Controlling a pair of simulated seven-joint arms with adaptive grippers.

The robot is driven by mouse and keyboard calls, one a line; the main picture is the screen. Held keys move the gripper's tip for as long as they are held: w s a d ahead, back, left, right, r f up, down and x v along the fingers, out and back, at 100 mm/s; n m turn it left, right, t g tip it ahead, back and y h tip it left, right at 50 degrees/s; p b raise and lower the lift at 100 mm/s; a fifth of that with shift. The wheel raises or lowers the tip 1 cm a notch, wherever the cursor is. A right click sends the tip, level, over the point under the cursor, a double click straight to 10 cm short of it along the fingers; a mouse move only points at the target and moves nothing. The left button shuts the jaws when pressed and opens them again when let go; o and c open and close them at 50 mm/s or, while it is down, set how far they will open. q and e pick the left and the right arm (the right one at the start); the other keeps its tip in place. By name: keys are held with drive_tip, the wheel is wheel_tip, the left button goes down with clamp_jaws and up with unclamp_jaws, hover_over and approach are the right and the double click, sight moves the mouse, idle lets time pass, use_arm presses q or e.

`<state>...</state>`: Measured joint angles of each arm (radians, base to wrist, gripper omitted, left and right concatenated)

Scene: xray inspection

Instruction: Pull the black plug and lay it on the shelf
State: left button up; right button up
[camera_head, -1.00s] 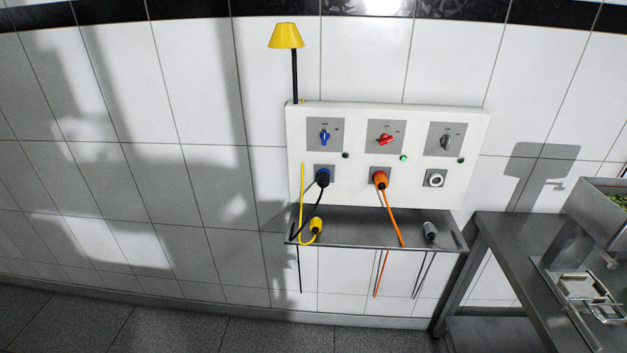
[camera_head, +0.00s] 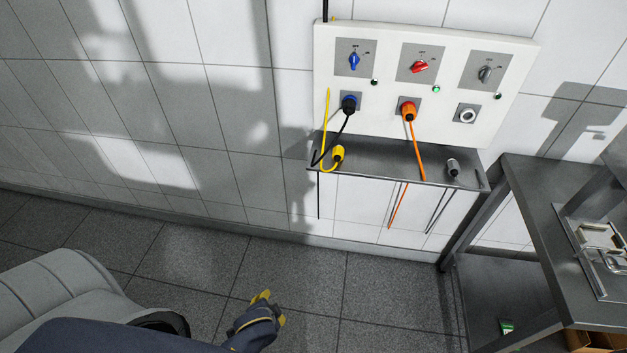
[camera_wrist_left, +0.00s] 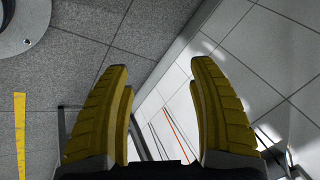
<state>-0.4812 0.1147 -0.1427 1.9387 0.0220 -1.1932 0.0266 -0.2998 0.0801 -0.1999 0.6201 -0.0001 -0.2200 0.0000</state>
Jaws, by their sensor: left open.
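The black plug (camera_head: 349,104) sits in the left socket of the white wall panel in the head view, with its black cable hanging down to the shelf. The grey metal shelf (camera_head: 385,163) is fixed under the panel. A yellow plug (camera_head: 338,153) and a grey plug (camera_head: 453,167) lie on it. An orange plug (camera_head: 407,110) sits in the middle socket. My left gripper (camera_head: 267,302) is low over the floor, below and left of the shelf. Its yellow fingers are apart and empty in the left wrist view (camera_wrist_left: 162,105). My right gripper is not in view.
The white panel (camera_head: 390,60) carries blue, red and grey rotary switches; the right socket (camera_head: 467,115) is empty. Cable ends hang below the shelf. A dark metal table (camera_head: 545,200) stands close to the shelf's right.

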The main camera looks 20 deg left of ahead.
use_arm(q)
drive_tip(key=w+a+r+n+t, duration=0.1)
drive_tip(key=w+r, duration=0.3)
drive_tip(key=r, duration=0.4)
drive_tip(key=w+a+r+n+t, duration=0.1)
drive_tip(key=w+r, duration=0.3)
drive_tip(key=r, duration=0.4)
drive_tip(key=n+t+h, duration=0.4)
drive_tip(key=n+h, duration=0.3)
drive_tip(key=n, duration=0.4)
approach(346, 107)
drive_tip(key=x, duration=1.1)
drive_tip(key=shift+w+d+f, duration=0.1)
drive_tip(key=shift+w+f, duration=0.05)
drive_tip(key=shift+w, duration=0.15)
clamp_jaws()
